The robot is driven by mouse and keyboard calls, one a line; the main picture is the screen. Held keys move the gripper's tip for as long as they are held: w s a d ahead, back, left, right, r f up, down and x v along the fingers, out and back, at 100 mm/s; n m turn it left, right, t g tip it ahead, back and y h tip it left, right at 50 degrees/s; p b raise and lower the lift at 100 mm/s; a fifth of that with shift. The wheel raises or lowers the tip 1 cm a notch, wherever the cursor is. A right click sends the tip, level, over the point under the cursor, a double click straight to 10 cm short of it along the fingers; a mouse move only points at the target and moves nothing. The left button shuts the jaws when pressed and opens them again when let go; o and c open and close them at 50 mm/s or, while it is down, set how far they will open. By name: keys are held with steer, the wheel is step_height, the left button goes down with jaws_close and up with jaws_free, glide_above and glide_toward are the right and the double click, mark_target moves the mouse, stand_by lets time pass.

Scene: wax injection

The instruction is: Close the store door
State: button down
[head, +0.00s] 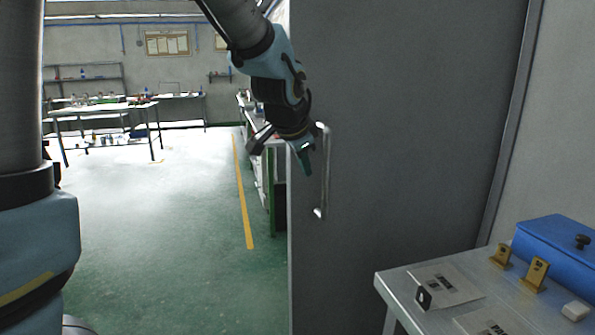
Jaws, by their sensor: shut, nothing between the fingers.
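The store door (420,120) is a large dark grey panel filling the middle right of the head view. Its free left edge borders an opening onto a workshop. A pale vertical bar handle (325,185) stands on the door near that edge. My gripper (306,168) is shut and empty, pointing down just left of the handle's upper part. In the picture it overlaps the door's left edge. I cannot tell whether it touches the handle or the door. My wrist hides part of the door's edge.
A small table (405,290) stands at the lower right, in front of the door, with a blue box (560,255), brass brackets (535,273) and printed sheets. Green floor (190,255) is clear through the opening. A workbench (105,108) stands far back left.

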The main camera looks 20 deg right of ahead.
mark_target(307, 183)
steer(key=shift+w+d+f+p, duration=0.45)
steer(key=shift+w+f, duration=0.25)
steer(key=shift+w, duration=0.35)
steer(key=shift+w+d+f+p, duration=0.35)
steer(key=shift+w+f+p, duration=0.15)
steer(key=shift+w+f, duration=0.4)
steer(key=shift+w+d+f+p, duration=0.45)
steer(key=shift+w+f, duration=0.1)
steer(key=shift+w, duration=0.65)
steer(key=shift+w, duration=0.1)
